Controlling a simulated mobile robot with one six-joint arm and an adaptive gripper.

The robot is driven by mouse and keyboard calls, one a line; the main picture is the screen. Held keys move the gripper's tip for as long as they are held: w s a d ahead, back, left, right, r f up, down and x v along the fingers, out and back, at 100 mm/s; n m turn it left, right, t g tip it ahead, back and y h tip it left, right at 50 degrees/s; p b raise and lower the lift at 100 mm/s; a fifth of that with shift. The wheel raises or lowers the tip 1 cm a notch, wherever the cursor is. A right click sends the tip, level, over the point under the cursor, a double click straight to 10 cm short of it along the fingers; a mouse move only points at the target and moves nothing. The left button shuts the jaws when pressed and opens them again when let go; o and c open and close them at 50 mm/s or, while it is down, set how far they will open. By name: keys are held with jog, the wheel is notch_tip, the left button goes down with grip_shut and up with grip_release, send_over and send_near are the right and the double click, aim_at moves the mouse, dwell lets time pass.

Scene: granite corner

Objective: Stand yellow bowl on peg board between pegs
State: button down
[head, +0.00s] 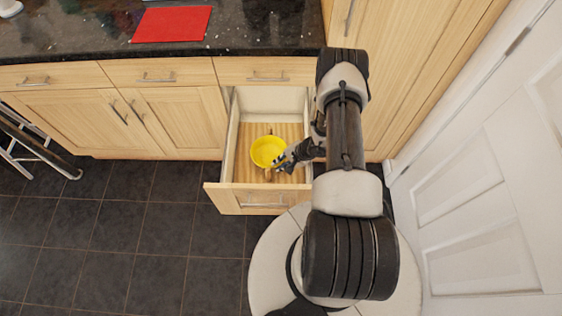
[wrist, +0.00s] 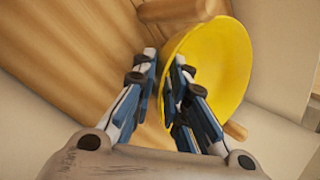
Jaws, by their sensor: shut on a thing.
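The yellow bowl (head: 267,150) is in the open drawer, over the wooden peg board (head: 293,133). My gripper (head: 281,164) is shut on the bowl's rim at its lower right side. In the wrist view the bowl (wrist: 228,60) has its wall between the fingers of my gripper (wrist: 166,60). One wooden peg (wrist: 182,9) shows beside the bowl at the top, and another peg (wrist: 236,130) shows by its lower right edge. Whether the bowl's underside touches the board is hidden.
The drawer's front (head: 262,198) and side walls enclose the board closely. A dark granite counter (head: 80,35) with a red mat (head: 172,24) lies above the cabinets. A white door (head: 490,170) stands at right. A step ladder (head: 35,145) is at far left.

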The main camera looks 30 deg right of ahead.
jog(key=c, duration=1.5)
grip_release()
notch_tip(320, 180, up, 12)
jog(key=p, duration=0.8)
